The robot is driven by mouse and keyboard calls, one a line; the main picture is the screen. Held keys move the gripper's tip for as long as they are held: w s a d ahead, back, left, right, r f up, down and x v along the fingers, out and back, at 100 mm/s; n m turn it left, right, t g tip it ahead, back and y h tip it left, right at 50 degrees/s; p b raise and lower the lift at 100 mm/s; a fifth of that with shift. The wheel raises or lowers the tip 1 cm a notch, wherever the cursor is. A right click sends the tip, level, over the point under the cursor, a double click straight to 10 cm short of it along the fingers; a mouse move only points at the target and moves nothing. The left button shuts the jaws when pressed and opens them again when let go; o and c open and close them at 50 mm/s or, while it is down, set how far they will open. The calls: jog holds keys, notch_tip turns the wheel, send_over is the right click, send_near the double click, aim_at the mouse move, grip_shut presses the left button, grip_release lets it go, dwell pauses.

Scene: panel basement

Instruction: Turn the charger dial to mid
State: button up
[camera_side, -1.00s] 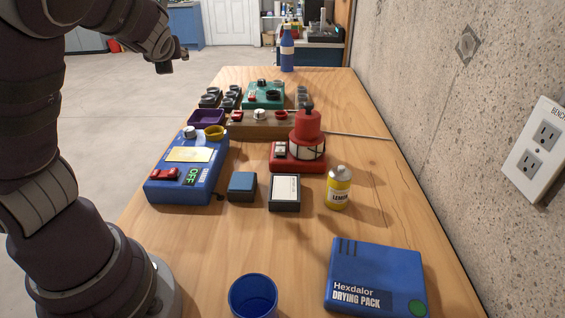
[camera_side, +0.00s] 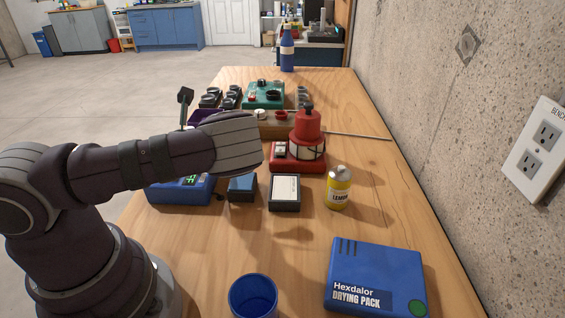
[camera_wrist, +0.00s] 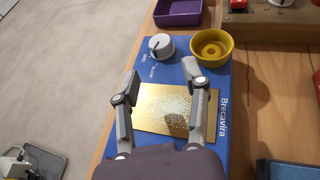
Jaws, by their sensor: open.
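The blue charger (camera_side: 180,194) stands on the left side of the table in the side view, mostly hidden behind my forearm. In the wrist view the blue charger (camera_wrist: 221,135) shows a white-grey dial (camera_wrist: 161,46) at its far left corner. Small white lettering beside the dial seems to read MID and SLOW. A yellow ring-shaped cup (camera_wrist: 211,48) sits right of the dial. My gripper (camera_wrist: 161,77) is open and empty above the gold plate (camera_wrist: 165,110), with the dial just beyond the fingertips. The dial is hidden in the side view.
A purple tray (camera_wrist: 178,12) lies beyond the charger. A dark blue block (camera_side: 242,187), a dark box with a white label (camera_side: 285,192), a red lantern-like device (camera_side: 307,140) and a yellow bottle (camera_side: 338,188) stand to the right.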

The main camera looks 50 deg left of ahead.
jog(key=x, duration=0.8)
grip_shut()
